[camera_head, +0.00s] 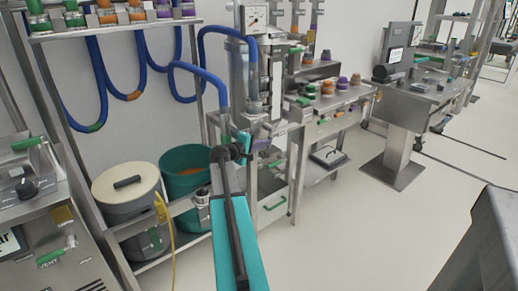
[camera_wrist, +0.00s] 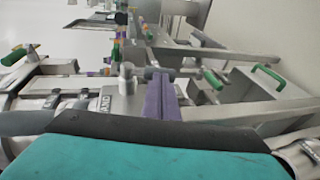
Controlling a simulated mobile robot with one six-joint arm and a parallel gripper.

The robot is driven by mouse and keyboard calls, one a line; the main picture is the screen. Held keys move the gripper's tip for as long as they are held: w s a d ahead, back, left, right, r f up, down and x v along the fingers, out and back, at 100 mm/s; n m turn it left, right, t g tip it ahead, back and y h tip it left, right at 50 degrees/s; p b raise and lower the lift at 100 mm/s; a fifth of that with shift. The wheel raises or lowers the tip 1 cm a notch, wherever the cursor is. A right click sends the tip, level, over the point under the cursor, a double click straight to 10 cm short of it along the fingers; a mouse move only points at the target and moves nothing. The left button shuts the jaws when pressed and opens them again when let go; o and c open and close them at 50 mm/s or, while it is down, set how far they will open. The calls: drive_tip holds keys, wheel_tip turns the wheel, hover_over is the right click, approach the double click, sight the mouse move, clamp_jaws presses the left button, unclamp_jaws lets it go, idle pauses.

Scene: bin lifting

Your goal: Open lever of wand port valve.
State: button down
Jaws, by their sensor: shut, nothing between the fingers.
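The wand port valve lever appears to be the purple handle (camera_wrist: 160,100) in the middle of the wrist view, beside a plate with a partly readable "WAND" label (camera_wrist: 103,106). A grey metal fitting (camera_wrist: 127,82) stands to the left of it. In the head view a small purple part (camera_head: 264,146) shows just right of my arm's end. My gripper (camera_head: 242,150) is dark, shut and empty, close to the steel station's front. Its fingertips are hard to make out. I cannot tell whether it touches the lever. My teal arm hides part of the station's lower front.
A cream lidded drum (camera_head: 126,190) and a teal bin (camera_head: 187,170) stand on the low shelf left of my arm. Blue hoses (camera_head: 200,72) hang above. A green drawer handle (camera_wrist: 268,76) shows right in the wrist view. Floor at right (camera_head: 340,225) is clear.

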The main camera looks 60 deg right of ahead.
drive_tip(key=shift+d+f+b, duration=0.4)
drive_tip(key=shift+d+f, duration=0.1)
drive_tip(key=shift+f, duration=0.1)
drive_tip(key=shift+s, duration=0.1)
drive_tip(key=shift+a, duration=0.15)
drive_tip(key=f+b+v, duration=0.1)
drive_tip(key=f+v, duration=0.2)
drive_tip(key=v, duration=1)
drive_tip(key=shift+a, duration=0.6)
drive_tip(key=shift+r, duration=0.1)
